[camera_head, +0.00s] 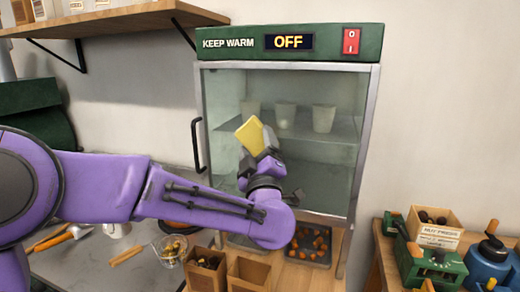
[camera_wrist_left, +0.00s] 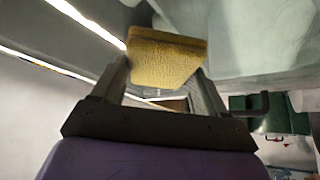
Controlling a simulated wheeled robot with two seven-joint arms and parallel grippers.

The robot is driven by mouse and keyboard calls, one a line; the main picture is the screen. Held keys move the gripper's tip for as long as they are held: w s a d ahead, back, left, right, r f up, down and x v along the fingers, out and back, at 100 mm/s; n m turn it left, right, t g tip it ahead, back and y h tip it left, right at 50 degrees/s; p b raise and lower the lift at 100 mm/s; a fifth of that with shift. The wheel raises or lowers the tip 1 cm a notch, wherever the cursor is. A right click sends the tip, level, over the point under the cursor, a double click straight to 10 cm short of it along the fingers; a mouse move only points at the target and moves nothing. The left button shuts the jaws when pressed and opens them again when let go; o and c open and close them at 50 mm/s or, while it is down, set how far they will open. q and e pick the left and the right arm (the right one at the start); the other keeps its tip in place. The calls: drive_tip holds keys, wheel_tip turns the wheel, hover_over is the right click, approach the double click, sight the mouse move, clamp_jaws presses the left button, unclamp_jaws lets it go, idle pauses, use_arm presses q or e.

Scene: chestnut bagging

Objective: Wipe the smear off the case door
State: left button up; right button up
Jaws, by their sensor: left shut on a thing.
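The glass door (camera_head: 310,165) of the green-topped warming case is shut, with a metal frame and a dark handle on its left side. My left gripper (camera_head: 260,145) is shut on a yellow sponge (camera_head: 248,135) in front of the door's left half. The sponge also shows between the fingers in the left wrist view (camera_wrist_left: 163,58), close to the pane; I cannot tell whether it touches. A dull greyish haze shows on the lower glass, but I cannot make out a clear smear; my arm and gripper cover part of the door. My right gripper is not in view.
The black door handle (camera_head: 198,145) sticks out left of the gripper. Below stand open brown boxes (camera_head: 248,274) and a tray of chestnuts (camera_head: 309,246). A side table at right holds a wooden box (camera_head: 436,232) and a blue pot (camera_head: 490,262). A shelf (camera_head: 110,18) hangs upper left.

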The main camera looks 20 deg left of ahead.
use_arm(q)
drive_tip(key=shift+r, duration=0.7)
drive_tip(key=shift+d, duration=0.35)
drive_tip(key=d, duration=0.4)
drive_tip(key=shift+s+d+f, duration=0.1)
drive_tip(key=shift+d, duration=0.25)
drive_tip(key=d, duration=0.2)
drive_tip(key=shift+d, duration=0.4)
drive_tip(key=shift+s+d, duration=0.1)
drive_tip(key=shift+d, duration=1.9)
drive_tip(key=shift+a+b, duration=0.5)
drive_tip(key=shift+a, duration=2.3)
drive_tip(key=a, duration=0.2)
drive_tip(key=a+b, duration=0.1)
drive_tip(key=a, duration=0.3)
drive_tip(key=shift+w+a, duration=0.25)
drive_tip(key=shift+a, duration=0.15)
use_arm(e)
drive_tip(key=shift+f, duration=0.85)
